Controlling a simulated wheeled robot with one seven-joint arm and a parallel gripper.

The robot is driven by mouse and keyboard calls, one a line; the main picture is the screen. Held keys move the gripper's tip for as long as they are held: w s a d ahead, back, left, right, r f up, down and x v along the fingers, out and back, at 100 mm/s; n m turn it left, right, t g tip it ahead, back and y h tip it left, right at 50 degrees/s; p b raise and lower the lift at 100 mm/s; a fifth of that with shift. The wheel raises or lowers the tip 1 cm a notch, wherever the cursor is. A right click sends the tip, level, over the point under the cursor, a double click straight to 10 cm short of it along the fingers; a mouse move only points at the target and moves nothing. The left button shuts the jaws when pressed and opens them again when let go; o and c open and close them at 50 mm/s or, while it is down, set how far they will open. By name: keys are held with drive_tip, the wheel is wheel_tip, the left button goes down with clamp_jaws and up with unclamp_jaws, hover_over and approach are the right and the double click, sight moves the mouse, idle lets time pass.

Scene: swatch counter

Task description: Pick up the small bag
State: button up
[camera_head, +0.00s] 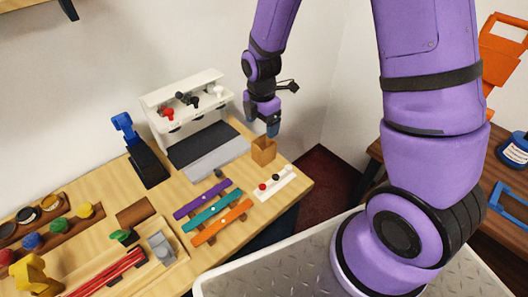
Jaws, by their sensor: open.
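The small bag (263,152) looks like a little brown upright pouch with a dark open top. It stands near the right end of the wooden counter. My gripper (265,128) hangs from my purple arm, pointing down, with bluish fingertips just above the bag. The gripper is open, and nothing shows between its fingers. The fingers are small here, and I cannot tell whether a fingertip touches the bag's rim.
A white stand (187,100) with knobs and a grey pad (217,158) are left of the bag. A white strip with knobs (275,184) lies in front. Purple, teal and orange bars (222,223) are nearer. The counter's right edge (306,180) is close.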

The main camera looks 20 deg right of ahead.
hover_over(264, 146)
drive_tip(key=s+a, duration=0.2)
wheel_tip(264, 146, down, 4)
drive_tip(key=f, duration=0.4)
drive_tip(key=shift+s+d, duration=0.35)
drive_tip(key=shift+d, duration=0.05)
drive_tip(key=shift+f, duration=0.7)
drive_tip(key=c, duration=1)
drive_tip(key=shift+r, duration=0.15)
wheel_tip(264, 146, up, 10)
